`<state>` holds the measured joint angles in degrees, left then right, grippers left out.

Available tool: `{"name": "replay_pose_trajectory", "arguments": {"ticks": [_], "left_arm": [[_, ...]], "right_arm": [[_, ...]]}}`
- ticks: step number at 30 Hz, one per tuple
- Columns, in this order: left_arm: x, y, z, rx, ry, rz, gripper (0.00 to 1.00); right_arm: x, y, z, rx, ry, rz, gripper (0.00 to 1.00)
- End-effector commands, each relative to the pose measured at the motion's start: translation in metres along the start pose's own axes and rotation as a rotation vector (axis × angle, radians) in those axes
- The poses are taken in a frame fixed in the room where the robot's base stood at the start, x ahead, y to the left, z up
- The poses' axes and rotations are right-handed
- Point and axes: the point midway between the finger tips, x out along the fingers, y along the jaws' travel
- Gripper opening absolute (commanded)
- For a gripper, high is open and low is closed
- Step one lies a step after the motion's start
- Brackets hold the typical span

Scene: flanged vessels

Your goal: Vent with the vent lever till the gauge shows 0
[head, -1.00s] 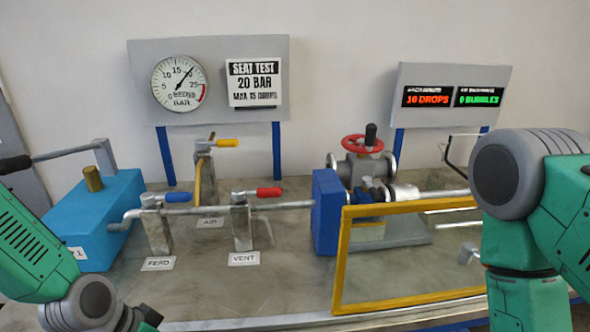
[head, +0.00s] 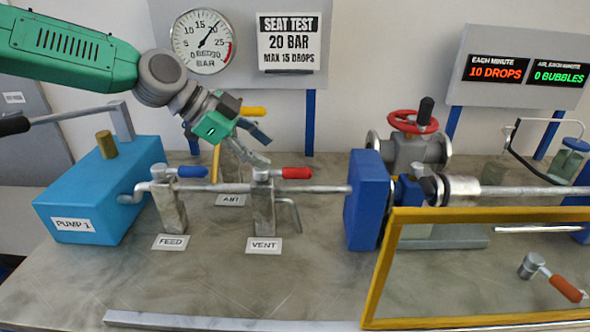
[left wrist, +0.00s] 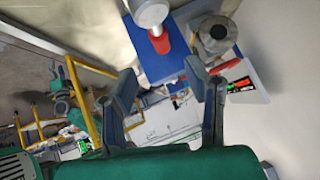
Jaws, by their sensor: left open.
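The vent lever (head: 296,173) has a red handle pointing right, on top of the grey valve post (head: 263,205) behind the VENT label (head: 264,246). My left gripper (head: 265,147) is open and empty, above and slightly behind the valve, apart from the handle. In the left wrist view, the red handle (left wrist: 159,42) lies beyond the gap between the open fingers (left wrist: 160,76). The round gauge (head: 203,42) on the back panel has its needle pointing up and right, past 15. My right gripper is not in view.
The feed valve's blue handle (head: 192,171) and the air valve's yellow handle (head: 254,112) are close by. A blue block (head: 367,200) and a yellow frame (head: 378,275) stand to the right. The front left bench top is clear.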

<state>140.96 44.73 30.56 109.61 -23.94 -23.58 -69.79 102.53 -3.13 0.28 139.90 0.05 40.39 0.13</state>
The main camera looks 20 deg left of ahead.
Motion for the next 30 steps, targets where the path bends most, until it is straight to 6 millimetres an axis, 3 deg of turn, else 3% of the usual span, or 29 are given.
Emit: {"name": "replay_pose_trajectory", "arguments": {"ticks": [3, 12, 25, 26, 29, 30], "left_arm": [[0.028, 0.001, 0.004, -0.001, -0.002, 0.005, 0.42], [0.074, 0.001, 0.004, -0.003, 0.002, 0.001, 0.42], [0.086, 0.001, 0.002, -0.002, 0.002, -0.001, 0.42], [0.086, 0.001, 0.002, -0.002, 0.002, -0.001, 0.39], [0.086, 0.001, 0.002, -0.002, 0.002, -0.001, 0.04], [0.086, 0.001, 0.003, -0.002, 0.002, -0.001, 0.00]], "right_arm": [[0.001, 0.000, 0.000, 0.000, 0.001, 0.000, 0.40], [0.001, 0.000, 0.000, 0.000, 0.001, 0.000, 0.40], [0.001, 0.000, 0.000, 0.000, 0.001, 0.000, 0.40], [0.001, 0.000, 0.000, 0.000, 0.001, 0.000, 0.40], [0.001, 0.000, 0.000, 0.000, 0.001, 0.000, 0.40], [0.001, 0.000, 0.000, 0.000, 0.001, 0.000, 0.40]]}}
